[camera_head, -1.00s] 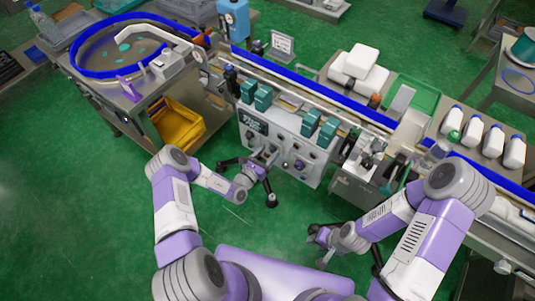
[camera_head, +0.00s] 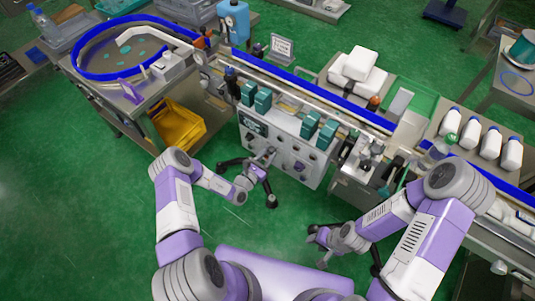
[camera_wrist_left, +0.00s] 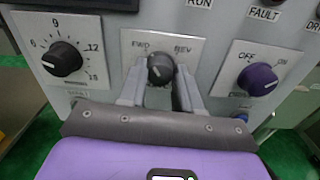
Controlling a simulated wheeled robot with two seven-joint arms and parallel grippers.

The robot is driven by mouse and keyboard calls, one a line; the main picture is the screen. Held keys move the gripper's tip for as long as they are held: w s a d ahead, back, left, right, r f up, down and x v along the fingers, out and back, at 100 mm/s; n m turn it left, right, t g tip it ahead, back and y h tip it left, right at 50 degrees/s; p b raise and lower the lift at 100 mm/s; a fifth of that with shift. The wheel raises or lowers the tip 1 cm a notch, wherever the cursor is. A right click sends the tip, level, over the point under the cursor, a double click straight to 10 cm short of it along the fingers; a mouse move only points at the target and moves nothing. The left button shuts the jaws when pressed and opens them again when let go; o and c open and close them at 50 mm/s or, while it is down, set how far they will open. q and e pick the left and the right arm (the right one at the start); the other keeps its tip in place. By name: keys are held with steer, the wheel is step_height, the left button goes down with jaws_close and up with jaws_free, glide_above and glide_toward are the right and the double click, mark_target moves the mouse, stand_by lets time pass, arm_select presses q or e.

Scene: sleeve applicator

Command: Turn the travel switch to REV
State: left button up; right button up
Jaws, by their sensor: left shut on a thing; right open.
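The travel switch (camera_wrist_left: 160,70) is a dark round knob on a light plate marked FWD at left and REV at right. It is in the middle of the left wrist view. My left gripper (camera_wrist_left: 160,90) has one finger on each side of the knob and is shut on it. Its pale pointer mark is too small to read surely. In the head view my left gripper (camera_head: 268,158) is at the front of the control panel (camera_head: 308,159), and the switch is hidden there. My right gripper (camera_head: 318,234) is open and empty, low over the floor, away from the panel.
A numbered dial (camera_wrist_left: 62,58) sits left of the switch, and a purple OFF/ON knob (camera_wrist_left: 257,79) sits close on its right. A conveyor runs behind the panel. A yellow bin (camera_head: 178,126) is to the left. Green floor in front is clear.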

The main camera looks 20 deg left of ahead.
arm_select(q)
steer(key=m+p, duration=0.2)
steer(key=m, duration=0.1)
steer(key=shift+m, duration=0.3)
steer(key=m+p, duration=0.2)
steer(key=m, duration=0.2)
steer(key=shift+m, duration=0.3)
steer(key=m+p, duration=0.2)
steer(key=m, duration=0.2)
steer(key=shift+s, duration=0.1)
steer(key=shift+f+m+p, duration=0.1)
steer(key=shift+m+p, duration=0.7)
steer(key=shift+m, duration=1.2)
steer(key=o, duration=1)
steer(key=shift+o, duration=0.2)
